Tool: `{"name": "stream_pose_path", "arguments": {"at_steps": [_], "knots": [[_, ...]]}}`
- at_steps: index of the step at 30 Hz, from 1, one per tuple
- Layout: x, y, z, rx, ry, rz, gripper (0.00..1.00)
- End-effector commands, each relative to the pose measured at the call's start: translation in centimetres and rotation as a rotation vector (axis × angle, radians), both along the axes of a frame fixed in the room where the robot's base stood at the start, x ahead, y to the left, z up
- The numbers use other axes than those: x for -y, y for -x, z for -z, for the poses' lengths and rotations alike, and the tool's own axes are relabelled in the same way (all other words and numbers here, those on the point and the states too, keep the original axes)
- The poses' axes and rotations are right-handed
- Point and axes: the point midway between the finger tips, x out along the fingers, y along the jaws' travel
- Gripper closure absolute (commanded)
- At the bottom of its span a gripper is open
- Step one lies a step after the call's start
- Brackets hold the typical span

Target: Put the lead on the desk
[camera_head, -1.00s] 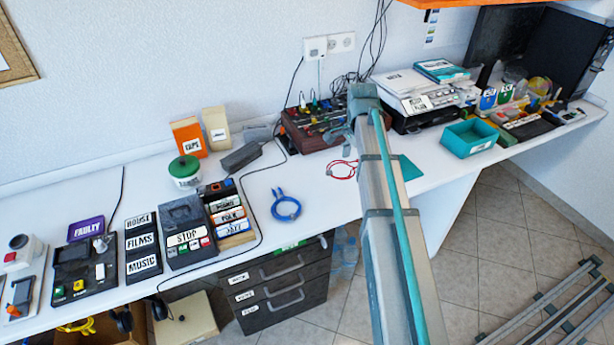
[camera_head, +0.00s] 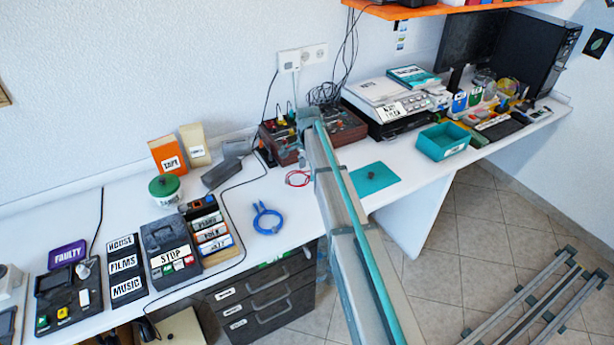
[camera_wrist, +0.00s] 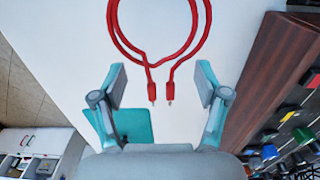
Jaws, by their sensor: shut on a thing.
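The red lead (camera_wrist: 192,35) shows in the wrist view as a loop with its two plug ends between my fingertips. In the head view the red lead (camera_head: 298,179) shows just left of my arm, low over the white desk (camera_head: 300,215). My gripper (camera_wrist: 161,85) is shut on the lead, though its fingers look well apart and their contact with it is not clear. In the head view my gripper (camera_head: 302,158) is partly hidden by my arm. I cannot tell whether the lead touches the desk.
A brown device box (camera_head: 345,130) stands just behind. A teal mat (camera_head: 378,178) lies to the right, with a teal tray (camera_head: 443,143) beyond. A blue lead (camera_head: 266,219) lies to the left. Bare desk shows around the red lead.

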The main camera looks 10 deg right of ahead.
Motion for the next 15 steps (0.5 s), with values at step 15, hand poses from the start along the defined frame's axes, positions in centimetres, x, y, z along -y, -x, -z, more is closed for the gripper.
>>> {"name": "stream_pose_path", "arguments": {"at_steps": [15], "knots": [[-0.2, -0.5, 3.7, 0.000, 0.000, 0.000, 0.62]]}}
